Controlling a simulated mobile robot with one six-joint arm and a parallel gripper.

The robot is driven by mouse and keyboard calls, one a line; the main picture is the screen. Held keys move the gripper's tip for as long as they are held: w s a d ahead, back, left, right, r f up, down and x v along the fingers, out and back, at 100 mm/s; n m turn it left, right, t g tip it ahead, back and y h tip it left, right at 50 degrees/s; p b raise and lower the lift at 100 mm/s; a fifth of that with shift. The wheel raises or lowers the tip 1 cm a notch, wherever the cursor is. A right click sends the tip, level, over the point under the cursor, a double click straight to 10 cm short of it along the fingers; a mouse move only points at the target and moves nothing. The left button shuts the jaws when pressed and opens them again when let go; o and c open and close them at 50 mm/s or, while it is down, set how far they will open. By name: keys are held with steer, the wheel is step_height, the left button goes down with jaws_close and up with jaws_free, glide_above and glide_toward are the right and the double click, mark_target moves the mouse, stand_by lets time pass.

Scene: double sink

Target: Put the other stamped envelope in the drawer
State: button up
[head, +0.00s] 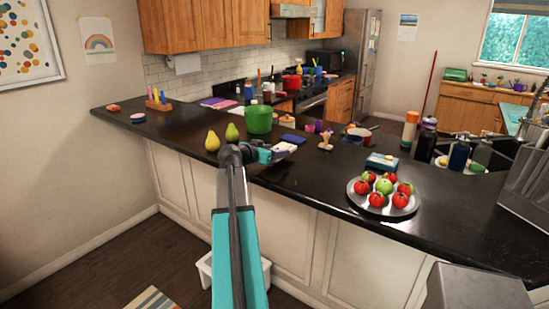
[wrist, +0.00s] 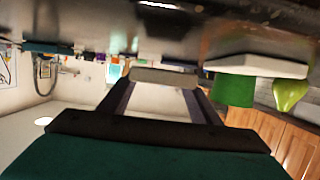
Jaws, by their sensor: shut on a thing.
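My gripper (head: 272,154) is low over the front part of the dark counter, right of the pears. In the wrist view my gripper (wrist: 156,88) has its two fingers apart, with a pale flat thing (wrist: 150,77) across their tips. It looks like an envelope, but no stamp can be made out. In the head view a small white piece (head: 285,147) shows at the gripper's end, partly hidden by it. In the wrist view a white slab (wrist: 255,66) shows by the green pot; I cannot tell what it is. I cannot identify the task's drawer.
Near the gripper stand a green pot (head: 258,119), two pears (head: 212,141), a dark blue thing (head: 292,138) and a small tan figure (head: 326,141). A silver plate (head: 358,200) of apples or tomatoes is at right. The counter's front edge is free at left.

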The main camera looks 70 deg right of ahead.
steer(key=shift+f+p, duration=0.5)
steer(key=shift+f, duration=0.9)
steer(key=shift+f, duration=0.1)
steer(key=o, duration=1)
steer(key=b+v, duration=0.3)
steer(key=v, duration=0.9)
